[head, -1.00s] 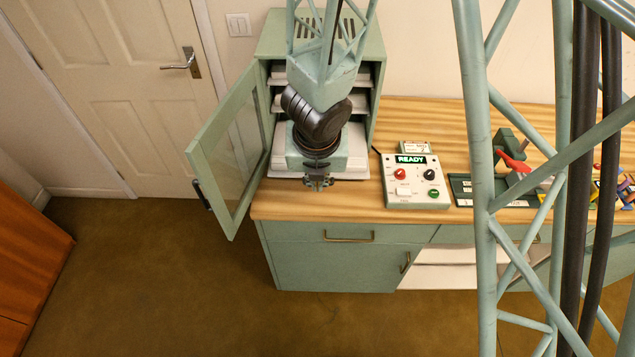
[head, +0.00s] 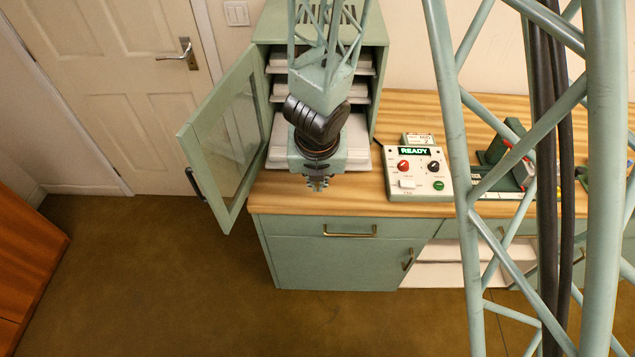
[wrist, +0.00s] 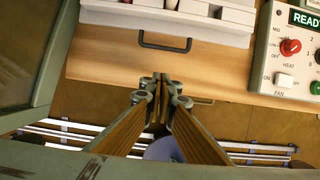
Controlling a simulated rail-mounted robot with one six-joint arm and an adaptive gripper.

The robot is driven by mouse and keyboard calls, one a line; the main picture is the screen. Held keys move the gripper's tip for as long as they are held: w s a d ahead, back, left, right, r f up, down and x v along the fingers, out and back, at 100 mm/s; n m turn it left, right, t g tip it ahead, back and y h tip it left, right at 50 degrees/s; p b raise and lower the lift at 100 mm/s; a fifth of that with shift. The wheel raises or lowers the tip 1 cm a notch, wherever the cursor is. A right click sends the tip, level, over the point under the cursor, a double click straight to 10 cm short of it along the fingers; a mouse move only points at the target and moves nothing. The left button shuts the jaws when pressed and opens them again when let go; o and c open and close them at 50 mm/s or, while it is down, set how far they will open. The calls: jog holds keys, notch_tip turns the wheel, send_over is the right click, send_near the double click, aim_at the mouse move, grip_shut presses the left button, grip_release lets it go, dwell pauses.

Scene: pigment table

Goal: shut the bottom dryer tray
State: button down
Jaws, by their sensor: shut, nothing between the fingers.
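The dryer (head: 376,40) is a green cabinet at the back left of the bench, with its door open. Its white bottom tray (head: 358,150) sticks out of the front, beyond the trays above. In the wrist view the bottom tray (wrist: 120,14) shows at the top, with a black bar handle (wrist: 165,46) on its front and small items inside. My gripper (head: 318,183) is shut and empty, in front of the tray. In the wrist view my gripper (wrist: 160,92) lies nearer the bench's front edge than the handle, apart from it. My wrist hides part of the tray in the head view.
The glazed dryer door (head: 222,140) stands open on the left. The control box (head: 416,172), reading READY, sits close on the right of the tray. The wooden bench top (head: 300,200) is bare in front of the dryer. A drawer handle (head: 349,231) is below.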

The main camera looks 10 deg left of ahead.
jog(key=shift+b+x, duration=0.4)
jog(key=shift+x, duration=0.45)
jog(key=shift+w+a+f+p, duration=0.15)
jog(key=shift+w+p, duration=0.15)
jog(key=shift+w, duration=0.35)
jog(key=shift+w+a+f+p, duration=0.2)
jog(key=shift+w+p, duration=0.1)
jog(key=shift+w, duration=0.35)
jog(key=shift+w+a+f+p, duration=0.15)
jog(key=shift+w+p, duration=0.15)
jog(key=shift+w, duration=0.35)
jog(key=shift+w, duration=0.15)
